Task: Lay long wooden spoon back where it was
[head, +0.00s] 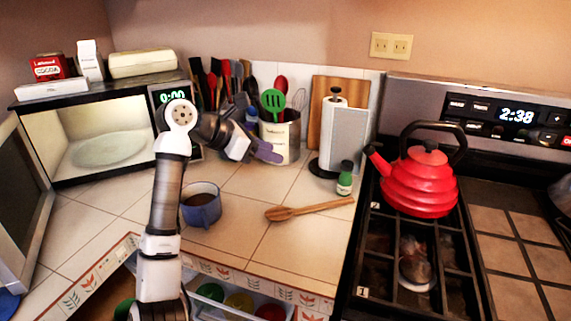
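The long wooden spoon (308,209) lies flat on the tiled counter. Its bowl points left and its handle runs right, ending near the stove's edge. My gripper (268,152) is up and behind the spoon, in front of the utensil canister (285,147), and is apart from the spoon. I see no spoon in it. Its fingers are small and seen at an angle, so whether they are open or shut is unclear.
A blue mug (201,205) of dark liquid stands left of the spoon. A green-capped bottle (345,179) and paper towel holder (343,138) stand behind it. The red kettle (418,183) is on the stove. An open microwave (97,140) is left. Tiles around the spoon are clear.

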